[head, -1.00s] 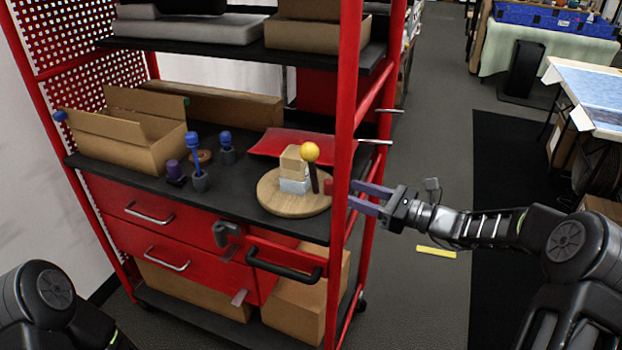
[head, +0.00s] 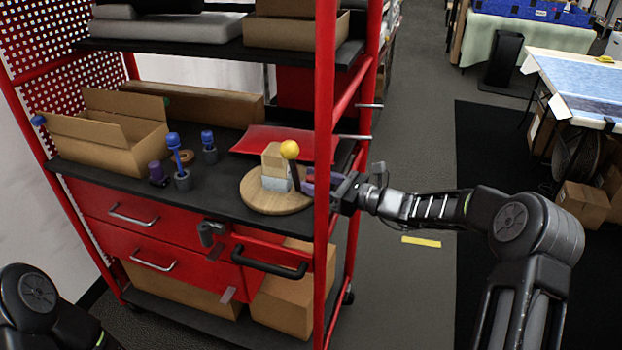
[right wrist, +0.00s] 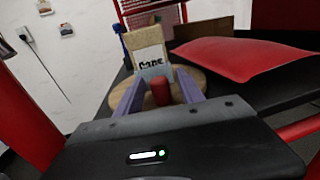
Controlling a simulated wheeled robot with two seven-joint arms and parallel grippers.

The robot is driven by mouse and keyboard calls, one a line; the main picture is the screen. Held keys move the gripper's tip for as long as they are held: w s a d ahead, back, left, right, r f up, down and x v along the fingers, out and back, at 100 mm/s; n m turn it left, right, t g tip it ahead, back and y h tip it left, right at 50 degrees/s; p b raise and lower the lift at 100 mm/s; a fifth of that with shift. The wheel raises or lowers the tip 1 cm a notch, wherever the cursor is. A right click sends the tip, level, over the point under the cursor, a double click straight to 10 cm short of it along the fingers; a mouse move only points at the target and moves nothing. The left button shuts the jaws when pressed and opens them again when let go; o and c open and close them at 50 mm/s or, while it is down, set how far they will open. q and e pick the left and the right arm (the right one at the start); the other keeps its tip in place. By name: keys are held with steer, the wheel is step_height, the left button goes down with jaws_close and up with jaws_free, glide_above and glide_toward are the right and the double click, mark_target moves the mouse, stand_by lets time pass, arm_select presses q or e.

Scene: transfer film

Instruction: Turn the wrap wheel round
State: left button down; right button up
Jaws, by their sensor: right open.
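The wrap wheel (head: 268,203) is a round wooden turntable on the black shelf of the red rack. A tan block on a pale block (head: 275,184) stands on it, and a yellow ball (head: 289,150) tops a dark stem beside the blocks. My right gripper (head: 304,186) reaches in past the red upright at the wheel's right side, its purple fingers partly hidden. In the right wrist view a red peg (right wrist: 161,92) stands between the open fingers at the wheel's near edge. I cannot tell whether they touch it. My left gripper is out of view.
The red rack post (head: 325,130) stands close in front of my right gripper. A red pouch (head: 285,140) lies behind the wheel. Blue-topped tools (head: 181,165) and an open carton (head: 115,135) stand to the left. A black handle (head: 270,264) sticks out below.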

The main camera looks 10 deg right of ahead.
steer(key=shift+w+a, duration=0.1)
steer(key=shift+c, duration=0.5)
jaws_close()
stand_by(0.9)
